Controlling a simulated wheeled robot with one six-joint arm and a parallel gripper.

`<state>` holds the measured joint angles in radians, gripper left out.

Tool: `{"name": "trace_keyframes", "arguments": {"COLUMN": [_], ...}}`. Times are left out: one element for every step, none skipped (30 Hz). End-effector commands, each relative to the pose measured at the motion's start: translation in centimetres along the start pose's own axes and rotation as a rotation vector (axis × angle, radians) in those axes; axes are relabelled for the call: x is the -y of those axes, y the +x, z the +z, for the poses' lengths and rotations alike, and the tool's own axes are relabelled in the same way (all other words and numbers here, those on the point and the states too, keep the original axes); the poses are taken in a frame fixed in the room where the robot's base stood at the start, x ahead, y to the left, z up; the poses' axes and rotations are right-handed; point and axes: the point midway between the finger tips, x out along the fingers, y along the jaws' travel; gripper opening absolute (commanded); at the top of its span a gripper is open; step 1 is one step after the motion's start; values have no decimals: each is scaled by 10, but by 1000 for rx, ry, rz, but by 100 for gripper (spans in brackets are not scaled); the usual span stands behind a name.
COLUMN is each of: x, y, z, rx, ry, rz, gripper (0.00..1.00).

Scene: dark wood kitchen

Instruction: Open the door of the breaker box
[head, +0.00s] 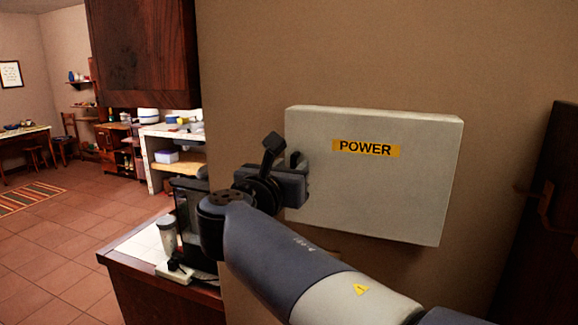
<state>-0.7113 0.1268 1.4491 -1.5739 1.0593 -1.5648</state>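The breaker box (390,185) is a pale grey-white box on the beige wall, with a yellow label reading POWER. Its front looks flat and its door looks shut. My gripper (285,152) is at the left edge of the box, and its two dark fingers are apart. One finger is left of the box's edge, and the other overlaps the box's left part in the picture. I see nothing held between them. Whether a finger touches the box cannot be told. The gripper body hides part of the box's lower left edge, and no handle is visible.
A counter (145,245) with a coffee machine (188,215) stands below and left of my gripper. A dark wall cabinet (145,50) hangs at the upper left. A dark wooden piece with a handle (545,205) is at the right. The tiled floor at the left is mostly open.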

Motion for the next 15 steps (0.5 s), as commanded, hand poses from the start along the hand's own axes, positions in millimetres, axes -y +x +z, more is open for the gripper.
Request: {"name": "trace_keyframes", "arguments": {"x": [0, 0, 0, 0, 0, 0, 0, 0, 0, 0, 0, 0, 0, 0, 0], "y": [1, 1, 1, 0, 0, 0, 0, 0, 0, 0, 0, 0, 0, 0, 0], "z": [0, 0, 0, 0, 0, 0, 0, 0, 0, 0, 0, 0, 0, 0, 0], "rx": [0, 0, 0, 0, 0, 0, 0, 0, 0, 0, 0, 0, 0, 0, 0], "ry": [0, 0, 0, 0, 0, 0, 0, 0, 0, 0, 0, 0, 0, 0, 0], "rz": [0, 0, 0, 0, 0, 0, 0, 0, 0, 0, 0, 0, 0, 0, 0], "gripper": [33, 33, 33, 33, 33, 33, 32, 29, 26, 24, 21, 18, 16, 13, 10]}}
